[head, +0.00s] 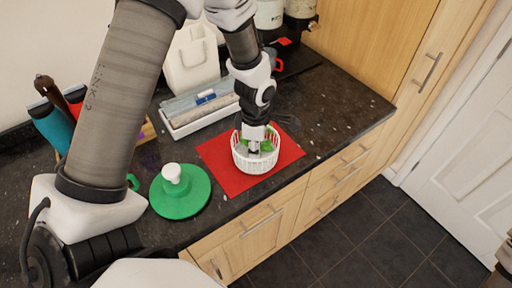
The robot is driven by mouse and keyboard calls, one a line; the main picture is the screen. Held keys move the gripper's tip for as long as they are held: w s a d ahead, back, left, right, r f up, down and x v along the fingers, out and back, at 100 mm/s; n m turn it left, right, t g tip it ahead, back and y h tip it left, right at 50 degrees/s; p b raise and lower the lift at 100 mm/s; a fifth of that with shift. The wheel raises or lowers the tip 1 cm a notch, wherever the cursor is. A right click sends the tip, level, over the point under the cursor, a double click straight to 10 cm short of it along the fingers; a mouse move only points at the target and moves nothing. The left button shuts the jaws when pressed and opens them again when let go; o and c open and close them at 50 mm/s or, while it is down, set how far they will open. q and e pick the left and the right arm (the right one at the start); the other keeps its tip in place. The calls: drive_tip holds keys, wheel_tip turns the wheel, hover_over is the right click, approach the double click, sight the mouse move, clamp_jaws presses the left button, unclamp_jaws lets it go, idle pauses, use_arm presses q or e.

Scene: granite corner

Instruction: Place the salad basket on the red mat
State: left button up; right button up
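The white salad basket (241,164) stands upright over the red mat (215,152) on the dark counter, and green leaves show inside it. I cannot tell whether its base touches the mat. My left gripper (254,149) points down into the basket's opening. Its fingertips are small and partly hidden among the leaves and rim, so I cannot tell whether they are open or shut on the basket.
A green lid with a white knob (172,172) lies left of the mat. A grey-white tray (200,118) and a white holder (192,62) stand behind. The counter's front edge runs close below the mat. Bare counter (345,105) lies to the right.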

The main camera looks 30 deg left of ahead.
use_arm(q)
drive_tip(key=shift+o, duration=0.7)
drive_tip(key=shift+w, duration=0.15)
drive_tip(key=shift+r+p, duration=0.35)
drive_tip(key=shift+r, duration=0.05)
wheel_tip(320, 180, up, 12)
drive_tip(key=shift+f+b, duration=0.15)
drive_tip(key=shift+b, duration=0.95)
drive_tip(key=shift+f, duration=0.1)
